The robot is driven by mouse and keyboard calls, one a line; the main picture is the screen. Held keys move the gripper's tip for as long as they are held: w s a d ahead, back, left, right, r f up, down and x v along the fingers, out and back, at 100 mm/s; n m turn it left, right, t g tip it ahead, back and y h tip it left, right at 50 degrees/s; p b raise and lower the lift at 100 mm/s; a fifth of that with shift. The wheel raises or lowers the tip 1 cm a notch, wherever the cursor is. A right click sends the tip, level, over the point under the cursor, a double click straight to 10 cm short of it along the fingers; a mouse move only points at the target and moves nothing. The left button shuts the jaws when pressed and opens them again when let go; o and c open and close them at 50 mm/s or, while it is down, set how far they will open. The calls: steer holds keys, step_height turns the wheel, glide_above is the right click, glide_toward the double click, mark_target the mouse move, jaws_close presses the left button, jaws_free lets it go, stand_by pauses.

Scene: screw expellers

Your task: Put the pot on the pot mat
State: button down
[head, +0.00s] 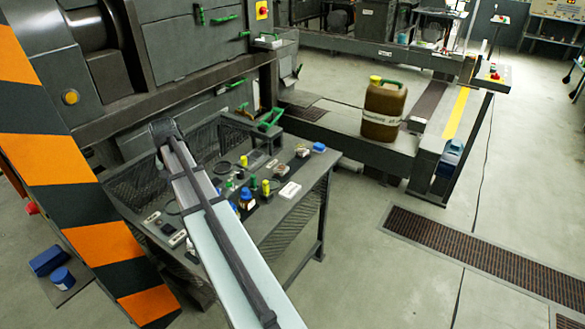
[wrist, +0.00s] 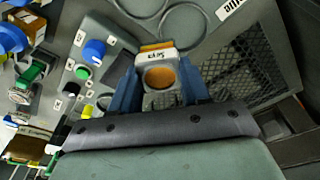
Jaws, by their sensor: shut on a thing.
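My gripper (wrist: 160,72) shows in the wrist view with two blue fingers, one on each side of a small grey pot (wrist: 159,57). It is shut on the pot. The pot has a round orange patch facing the camera and a pale label with dark writing on its far side. An orange-yellow strip shows behind the label. In the head view my pale arm reaches across the table, and I cannot make out the fingers or the pot there. I cannot pick out the pot mat with certainty in either view.
The dark mesh-sided table (head: 262,218) carries several small labelled items, including a blue-topped jar (head: 246,198) and a white box (head: 289,191). Thin rings (wrist: 184,25) and a panel with a blue knob (wrist: 95,49) lie near the pot. A brown canister (head: 384,110) stands beyond.

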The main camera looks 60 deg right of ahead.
steer(key=s+d+m, duration=0.3)
steer(key=s+d, duration=0.3)
steer(key=d, duration=0.7)
steer(key=s+d+r+m+g, duration=0.1)
steer(key=s+d+m, duration=0.35)
steer(key=d, duration=0.95)
steer(key=s+d+m, duration=0.3)
steer(key=s+d, duration=0.4)
steer(key=d, duration=0.6)
steer(key=shift+h, duration=0.4)
steer(key=f, duration=0.9)
steer(key=shift+w+d+f, duration=0.15)
steer(key=shift+w+f, duration=0.05)
steer(key=shift+f, duration=0.05)
steer(key=shift+c, duration=2.3)
jaws_free()
steer(key=shift+r, duration=0.15)
step_height(320, 180, up, 12)
steer(key=a, duration=0.1)
steer(key=shift+a+f, duration=0.2)
steer(key=shift+a, duration=0.15)
